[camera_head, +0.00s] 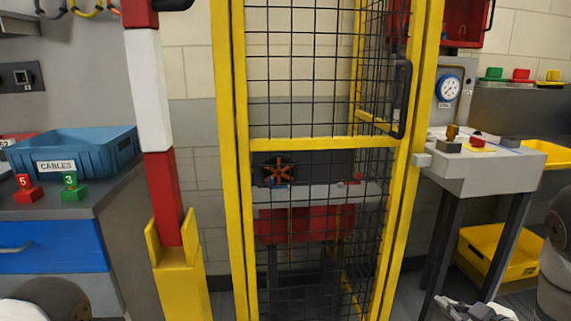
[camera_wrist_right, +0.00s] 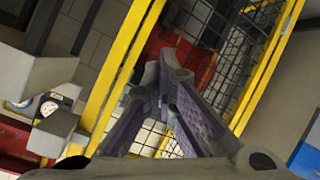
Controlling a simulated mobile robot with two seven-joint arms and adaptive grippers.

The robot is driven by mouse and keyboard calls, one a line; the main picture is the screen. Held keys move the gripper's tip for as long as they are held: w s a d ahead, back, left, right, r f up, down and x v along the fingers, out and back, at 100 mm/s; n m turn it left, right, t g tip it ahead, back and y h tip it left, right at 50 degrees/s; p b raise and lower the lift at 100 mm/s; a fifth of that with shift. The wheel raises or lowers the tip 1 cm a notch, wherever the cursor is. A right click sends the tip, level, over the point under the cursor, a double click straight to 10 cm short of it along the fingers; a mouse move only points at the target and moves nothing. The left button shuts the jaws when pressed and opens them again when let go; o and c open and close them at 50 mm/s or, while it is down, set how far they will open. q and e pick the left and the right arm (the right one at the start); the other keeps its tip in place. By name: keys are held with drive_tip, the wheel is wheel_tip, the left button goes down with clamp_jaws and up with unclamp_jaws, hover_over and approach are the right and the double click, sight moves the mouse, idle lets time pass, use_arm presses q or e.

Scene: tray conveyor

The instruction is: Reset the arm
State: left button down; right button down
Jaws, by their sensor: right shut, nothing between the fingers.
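My right gripper (camera_head: 472,309) shows at the bottom right edge of the head view, low in front of the grey control stand, cut off by the frame. In the right wrist view the two purple-grey fingers of my right gripper (camera_wrist_right: 168,72) come together at their tips, shut with nothing between them. Behind them are the yellow frame and black mesh of the cage. My left gripper is out of view; only a rounded part of my left arm shows at the bottom left.
A yellow-framed mesh door (camera_head: 318,143) with a black handle (camera_head: 401,98) stands in the middle. A red and white post (camera_head: 148,90) is left of it. A blue CABLES bin (camera_head: 100,150) sits on the left cabinet. A grey control stand (camera_head: 480,178) and yellow bin (camera_head: 478,255) are at the right.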

drive_tip(key=s+a+f+m+g, duration=0.2)
drive_tip(key=s+a+f+g, duration=0.15)
drive_tip(key=s, duration=0.35)
drive_tip(key=s+a+f+m+g+h, duration=0.1)
drive_tip(key=s+a+f+g, duration=0.1)
drive_tip(key=s+f, duration=0.4)
drive_tip(key=s+a+f+m+g, duration=0.2)
drive_tip(key=s+a+f, duration=0.15)
drive_tip(key=s, duration=0.45)
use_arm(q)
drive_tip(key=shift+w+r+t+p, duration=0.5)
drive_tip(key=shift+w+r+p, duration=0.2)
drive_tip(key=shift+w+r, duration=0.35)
use_arm(e)
drive_tip(key=s+a+m+g, duration=0.1)
drive_tip(key=s+a+g, duration=0.2)
drive_tip(key=s, duration=0.9)
drive_tip(key=s+a+r+m+g, duration=0.1)
drive_tip(key=s+a+g, duration=0.2)
drive_tip(key=s, duration=0.9)
drive_tip(key=shift+s+a+r+g, duration=0.25)
drive_tip(key=shift+s+g, duration=0.05)
drive_tip(key=shift+g, duration=0.65)
